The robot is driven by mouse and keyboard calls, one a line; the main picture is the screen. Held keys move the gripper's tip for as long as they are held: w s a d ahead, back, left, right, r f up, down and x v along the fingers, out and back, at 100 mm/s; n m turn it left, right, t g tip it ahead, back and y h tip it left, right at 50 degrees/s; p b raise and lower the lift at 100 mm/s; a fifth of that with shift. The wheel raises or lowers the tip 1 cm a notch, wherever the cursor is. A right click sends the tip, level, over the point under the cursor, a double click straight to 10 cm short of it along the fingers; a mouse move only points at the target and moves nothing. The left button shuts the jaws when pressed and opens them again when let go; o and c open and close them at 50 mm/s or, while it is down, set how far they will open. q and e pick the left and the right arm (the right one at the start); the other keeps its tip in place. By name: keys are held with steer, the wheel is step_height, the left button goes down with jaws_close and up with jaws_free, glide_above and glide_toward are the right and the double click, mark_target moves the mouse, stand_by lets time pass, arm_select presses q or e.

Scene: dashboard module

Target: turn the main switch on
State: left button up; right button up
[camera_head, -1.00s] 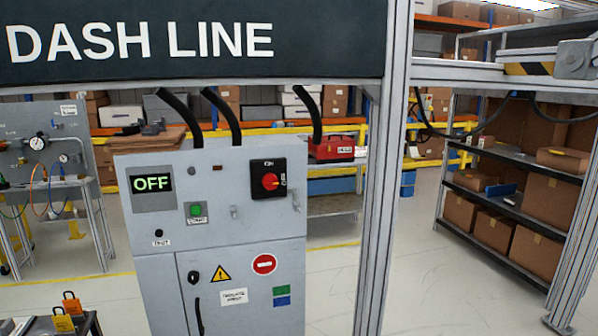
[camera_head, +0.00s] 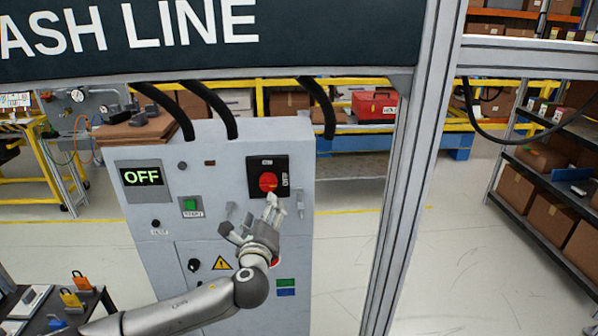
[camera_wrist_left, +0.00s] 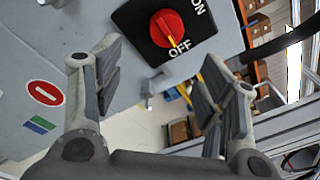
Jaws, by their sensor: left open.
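The main switch (camera_head: 267,182) is a red rotary knob on a black plate, high on the right of the grey cabinet's (camera_head: 222,160) front. In the left wrist view the red knob (camera_wrist_left: 168,28) has its pale mark toward the OFF label, with ON on another side of the plate. The cabinet's display (camera_head: 142,178) reads OFF in green. My left gripper (camera_head: 250,214) is open and empty, just below the switch in the picture. In the left wrist view its two fingers (camera_wrist_left: 158,75) are spread, with the knob beyond and above them. My right gripper is not in view.
A green start button (camera_head: 191,205) is left of the switch. A metal hasp (camera_wrist_left: 153,88) shows below the switch plate. An aluminium post (camera_head: 408,190) stands to the right. A table with padlocks (camera_head: 72,298) is at the lower left.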

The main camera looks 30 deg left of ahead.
mark_target(268, 186)
arm_select(q)
steer(key=p+x, duration=0.1)
steer(key=x, duration=0.2)
steer(key=p+x, duration=0.1)
steer(key=x, duration=0.2)
steer(key=r+p+x, duration=0.1)
steer(key=x, duration=0.1)
steer(key=shift+w+a+r, duration=0.1)
steer(key=shift+w+a, duration=0.2)
steer(key=shift+a, duration=0.05)
steer(key=shift+w+a, duration=0.15)
steer(key=shift+w, duration=0.1)
steer(key=shift+w+a, duration=0.2)
steer(key=shift+w, duration=0.15)
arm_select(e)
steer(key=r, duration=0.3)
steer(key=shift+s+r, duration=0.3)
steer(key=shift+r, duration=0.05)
